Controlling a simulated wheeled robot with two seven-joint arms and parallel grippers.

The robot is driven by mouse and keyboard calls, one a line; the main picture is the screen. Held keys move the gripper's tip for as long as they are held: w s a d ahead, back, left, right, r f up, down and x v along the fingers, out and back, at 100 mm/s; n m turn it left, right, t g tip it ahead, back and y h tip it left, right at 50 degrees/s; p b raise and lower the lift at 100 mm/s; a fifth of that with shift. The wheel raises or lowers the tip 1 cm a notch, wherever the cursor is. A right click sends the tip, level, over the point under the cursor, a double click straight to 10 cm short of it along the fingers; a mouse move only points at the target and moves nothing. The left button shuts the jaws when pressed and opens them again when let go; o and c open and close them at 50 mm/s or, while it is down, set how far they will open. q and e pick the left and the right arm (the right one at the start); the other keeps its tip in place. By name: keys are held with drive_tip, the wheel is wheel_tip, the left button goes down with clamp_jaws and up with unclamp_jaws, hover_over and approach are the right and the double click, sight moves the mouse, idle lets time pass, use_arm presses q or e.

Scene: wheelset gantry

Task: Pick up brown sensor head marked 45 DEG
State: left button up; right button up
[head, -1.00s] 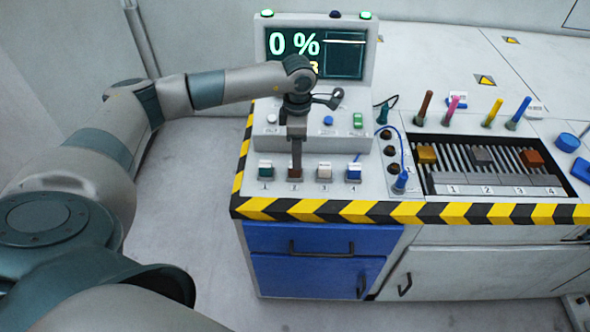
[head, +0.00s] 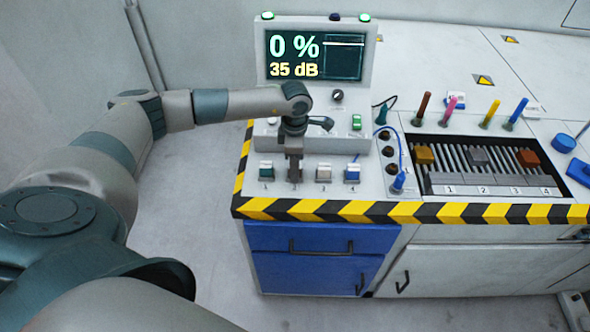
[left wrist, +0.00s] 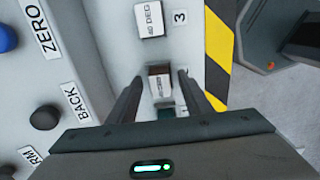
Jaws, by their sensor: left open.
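The brown sensor head (left wrist: 159,70) sits in the panel row between the two dark fingers of my left gripper (left wrist: 160,77) in the left wrist view. Its white label faces up, but the lettering is too small to read. Gaps show between the fingers and the head, so the gripper is open around it, not clamped. In the head view my left gripper (head: 295,179) points down at the second place in the row and hides the brown head. My right gripper is not in view.
A teal head (head: 266,171) stands left of the gripper; a white-topped head (head: 323,173) and a blue head (head: 352,174) stand to the right. The screen (head: 316,53) reads 0 % and 35 dB. A grooved tray (head: 500,183) with metal blocks lies farther right.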

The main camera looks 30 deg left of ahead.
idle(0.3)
use_arm(q)
clamp_jaws()
drive_tip(key=shift+r, duration=0.1)
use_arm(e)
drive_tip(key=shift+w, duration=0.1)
